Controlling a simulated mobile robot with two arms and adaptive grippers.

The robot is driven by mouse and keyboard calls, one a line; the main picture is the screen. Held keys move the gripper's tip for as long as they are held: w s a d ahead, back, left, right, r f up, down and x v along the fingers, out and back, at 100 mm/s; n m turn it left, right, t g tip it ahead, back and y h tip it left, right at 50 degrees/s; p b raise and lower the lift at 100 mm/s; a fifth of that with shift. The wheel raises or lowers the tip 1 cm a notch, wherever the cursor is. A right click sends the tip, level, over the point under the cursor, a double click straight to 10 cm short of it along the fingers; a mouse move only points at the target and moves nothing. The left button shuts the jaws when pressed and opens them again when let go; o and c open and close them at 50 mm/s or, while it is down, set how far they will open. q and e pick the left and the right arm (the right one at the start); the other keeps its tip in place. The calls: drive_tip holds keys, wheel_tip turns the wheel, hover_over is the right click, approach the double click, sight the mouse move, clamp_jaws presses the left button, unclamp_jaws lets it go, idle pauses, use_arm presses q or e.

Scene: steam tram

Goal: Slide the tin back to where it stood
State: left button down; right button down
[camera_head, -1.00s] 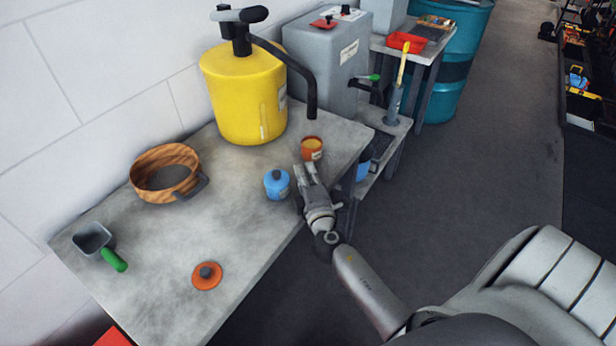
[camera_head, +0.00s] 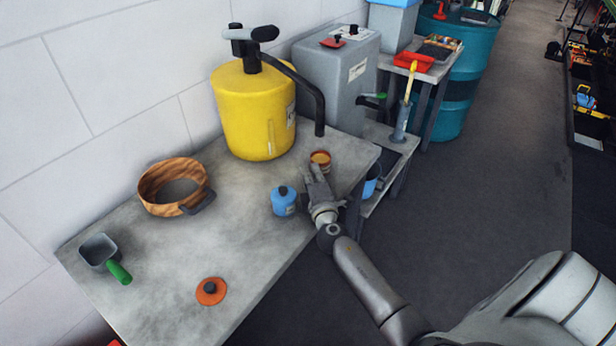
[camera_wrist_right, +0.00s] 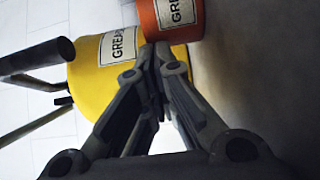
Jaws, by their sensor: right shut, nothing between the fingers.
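The orange tin (camera_head: 320,157) stands upright near the far right corner of the grey table (camera_head: 215,245), in front of the yellow can. In the wrist view the tin (camera_wrist_right: 178,17) is at the top, with part of a white label showing. My right gripper (camera_head: 313,170) is shut and empty, low over the table on the near side of the tin. In the wrist view its fingertips (camera_wrist_right: 157,52) meet at the tin's edge; I cannot tell whether they touch it. My left gripper is out of view.
The yellow grease can (camera_head: 255,110) with its pump arm stands behind the tin. A blue lidded container (camera_head: 284,203) is just left of my gripper. A wooden sieve (camera_head: 170,183), a green-handled scoop (camera_head: 98,250) and an orange lid (camera_head: 211,291) lie further left. The table's edge runs under my forearm.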

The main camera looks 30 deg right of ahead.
drive_tip(key=w+d+b, duration=0.1)
drive_tip(key=w+d, duration=0.1)
drive_tip(key=d, duration=0.2)
drive_tip(key=w+d+b, duration=0.2)
drive_tip(key=d, duration=0.2)
drive_tip(key=w+d+b, duration=0.1)
drive_tip(key=d, duration=0.3)
drive_tip(key=shift+w+d+f+b, duration=0.15)
drive_tip(key=shift+w+d+b, duration=0.1)
drive_tip(key=shift+w+b, duration=0.15)
drive_tip(key=shift+w+d, duration=0.15)
drive_tip(key=shift+d, duration=0.3)
